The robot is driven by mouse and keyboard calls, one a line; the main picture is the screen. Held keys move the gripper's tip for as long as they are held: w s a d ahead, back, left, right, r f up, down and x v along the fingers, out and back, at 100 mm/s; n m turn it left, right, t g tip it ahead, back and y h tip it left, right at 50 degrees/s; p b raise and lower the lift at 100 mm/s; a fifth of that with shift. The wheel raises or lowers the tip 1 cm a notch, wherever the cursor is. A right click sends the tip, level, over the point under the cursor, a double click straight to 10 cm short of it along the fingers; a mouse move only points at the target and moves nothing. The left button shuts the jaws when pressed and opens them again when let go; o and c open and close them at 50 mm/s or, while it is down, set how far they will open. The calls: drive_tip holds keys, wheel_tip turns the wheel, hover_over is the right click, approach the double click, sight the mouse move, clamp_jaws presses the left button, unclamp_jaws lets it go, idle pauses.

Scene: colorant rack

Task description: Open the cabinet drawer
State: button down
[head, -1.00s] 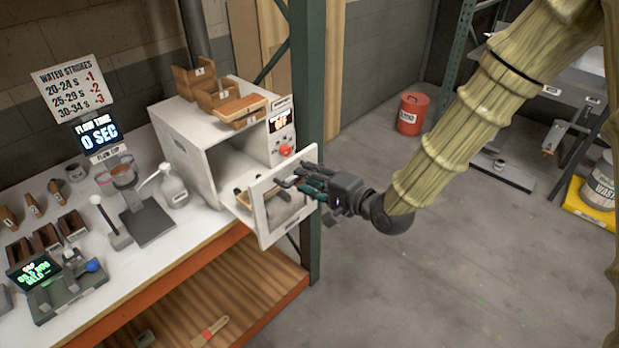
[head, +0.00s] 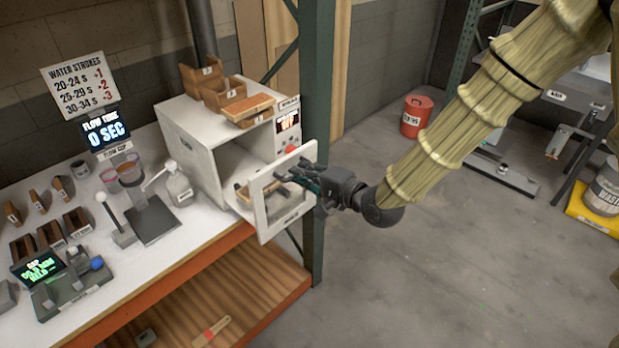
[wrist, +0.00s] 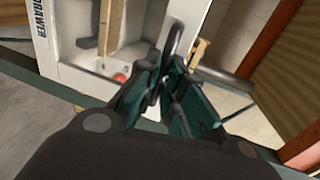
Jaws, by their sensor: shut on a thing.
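The white cabinet (head: 190,140) stands on the bench with an open front cavity. Its drawer (head: 262,212), with a white framed front, stands out from the cabinet, part-way open; wooden pieces show inside it. In the wrist view the labelled drawer front (wrist: 65,55) fills the upper left. My gripper (head: 303,178) is at the right side of the drawer front, its green-padded fingers (wrist: 165,88) shut around the dark handle bar (wrist: 176,42). The fingers hide part of the handle, so the exact grip is hard to see.
Wooden boxes (head: 210,85) sit on top of the cabinet. A green post (head: 318,120) stands close behind the drawer and gripper. The floor to the right is clear near the arm.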

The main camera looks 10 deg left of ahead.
drive_tip(key=shift+s+d+f, duration=0.25)
drive_tip(key=shift+f, duration=0.1)
drive_tip(key=c, duration=1.7)
unclamp_jaws()
drive_tip(key=shift+o, duration=0.8)
drive_tip(key=shift+w+a, duration=0.15)
drive_tip(key=shift+w, duration=0.1)
drive_tip(key=v, duration=1.2)
drive_tip(key=shift+r, duration=0.1)
